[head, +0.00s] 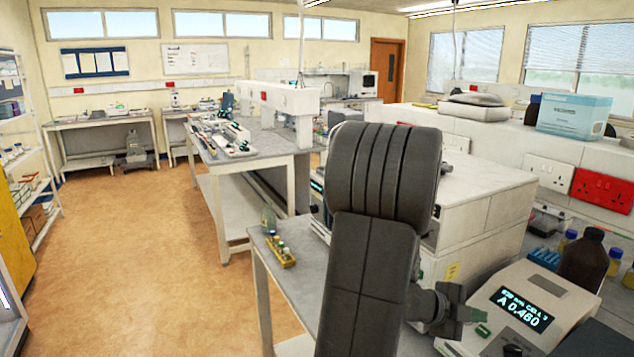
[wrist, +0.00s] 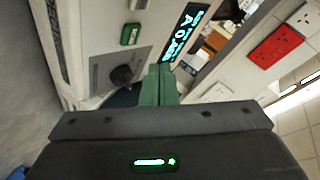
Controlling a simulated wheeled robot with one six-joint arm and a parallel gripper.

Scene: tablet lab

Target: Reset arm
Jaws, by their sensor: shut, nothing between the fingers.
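My gripper (head: 462,312) hangs at the lower right of the head view, beside the left side of a white instrument (head: 560,300) whose lit display reads A 0.460. My dark grey arm fills the middle of that view and hides part of the bench. In the wrist view the green fingers of my gripper (wrist: 159,82) are together and empty. They point at the front of the instrument, near its black knob (wrist: 122,75), green button (wrist: 130,34) and display (wrist: 187,30). Whether the fingertips touch the instrument I cannot tell.
A brown bottle (head: 585,258) and a blue rack (head: 544,258) stand behind the instrument. A red socket (head: 601,190) is on the bench riser. A small yellow vial rack (head: 281,252) sits near the bench's left edge. The floor (head: 130,260) at left is clear.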

